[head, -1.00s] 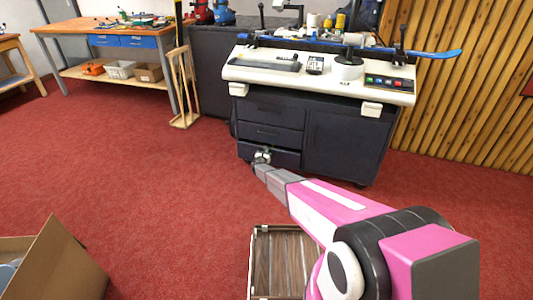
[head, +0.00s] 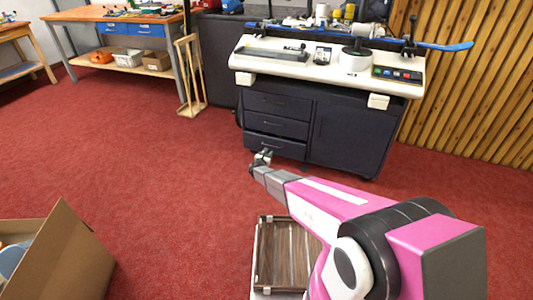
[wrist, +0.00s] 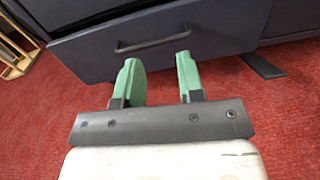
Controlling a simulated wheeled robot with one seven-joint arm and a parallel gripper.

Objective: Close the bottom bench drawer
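The dark bench cabinet has a stack of drawers on its left side, and the bottom bench drawer (head: 274,146) is the lowest. In the wrist view the bottom drawer (wrist: 200,32) stands a little proud of the cabinet, with a dark bar handle (wrist: 153,40) on its front. My gripper (head: 263,155) is in front of the drawer's lower left part. In the wrist view my gripper (wrist: 158,68) has its two green fingers apart with nothing between them. The fingertips are just short of the drawer front, below the handle; I cannot tell whether they touch it.
A white worktop (head: 290,63) with tools tops the cabinet. A wooden stand (head: 190,75) is left of it. A slatted crate (head: 288,252) is near my arm. An open cardboard box (head: 62,255) is at lower left. Red carpet between is clear.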

